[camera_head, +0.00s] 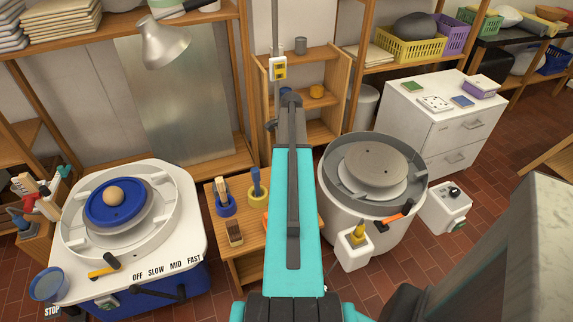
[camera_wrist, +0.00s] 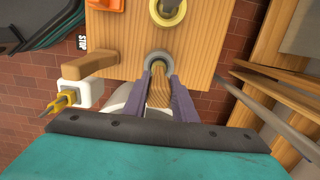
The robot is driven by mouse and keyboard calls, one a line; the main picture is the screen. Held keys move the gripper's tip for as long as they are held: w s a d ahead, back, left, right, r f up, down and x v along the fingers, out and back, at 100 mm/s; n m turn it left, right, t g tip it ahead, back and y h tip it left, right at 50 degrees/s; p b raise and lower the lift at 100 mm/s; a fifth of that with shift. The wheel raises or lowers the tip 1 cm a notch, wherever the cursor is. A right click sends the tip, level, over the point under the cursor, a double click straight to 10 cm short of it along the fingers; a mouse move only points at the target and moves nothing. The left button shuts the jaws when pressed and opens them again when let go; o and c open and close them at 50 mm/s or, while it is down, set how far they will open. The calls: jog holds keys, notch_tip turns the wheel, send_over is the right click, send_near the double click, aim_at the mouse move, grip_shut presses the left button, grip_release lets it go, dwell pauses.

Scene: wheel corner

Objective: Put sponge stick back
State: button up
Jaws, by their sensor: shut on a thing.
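My gripper (camera_wrist: 159,84) is shut on a wooden stick (camera_wrist: 158,98), taken to be the sponge stick; no sponge is visible on it. The fingers are close to a grey ring holder (camera_wrist: 182,67) at the near edge of a small wooden table. The stick's far end overlaps the ring in the wrist view; I cannot tell whether it is inside or above it. In the head view, my turquoise arm hides the gripper, stick and grey holder.
A pottery wheel (camera_head: 180,190) stands at left, another (camera_head: 335,195) at right. A white box (camera_wrist: 75,95) with a yellow tool is beside the table.

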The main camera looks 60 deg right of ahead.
jog(key=shift+f, duration=1.9)
jog(key=o, duration=1)
jog(key=shift+o, duration=0.2)
jog(key=shift+r, duration=0.15)
jog(key=shift+s+d+r+b, duration=0.1)
jog(key=shift+r+b, duration=0.05)
jog(key=shift+r, duration=1.85)
jog(key=shift+s+d+r+b, duration=0.1)
jog(key=shift+r+b, duration=0.05)
jog(key=shift+r, duration=1.9)
jog(key=shift+s+d+r+b, duration=0.1)
jog(key=shift+r+b, duration=0.05)
jog(key=shift+r, duration=1.85)
jog(key=shift+w, duration=0.1)
